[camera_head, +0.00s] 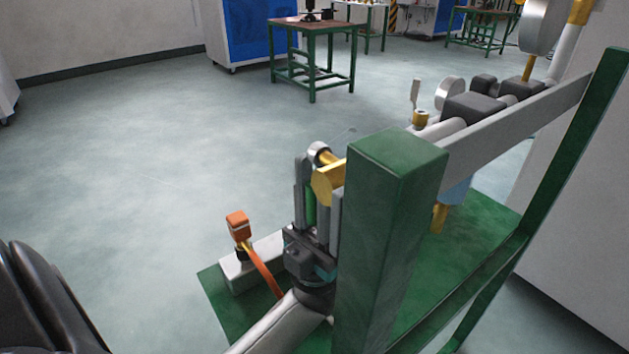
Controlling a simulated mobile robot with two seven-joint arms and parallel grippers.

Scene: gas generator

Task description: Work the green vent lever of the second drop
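My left gripper (318,205) stands upright at the middle of the view, beside the green post. Its black body is low and its grey fingers point up. A narrow green strip (310,208), which may be the green vent lever, shows between the grey finger parts. Whether the fingers touch it or stand apart from it cannot be told. A brass fitting (328,183) with a grey round end is just above and behind the fingers. The post hides what lies right of them. My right gripper is not in view.
A thick green post (388,240) stands close on the right, with a grey beam (515,125) carrying pipes and gauges. Open floor lies left. A green-legged table (312,60) stands behind.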

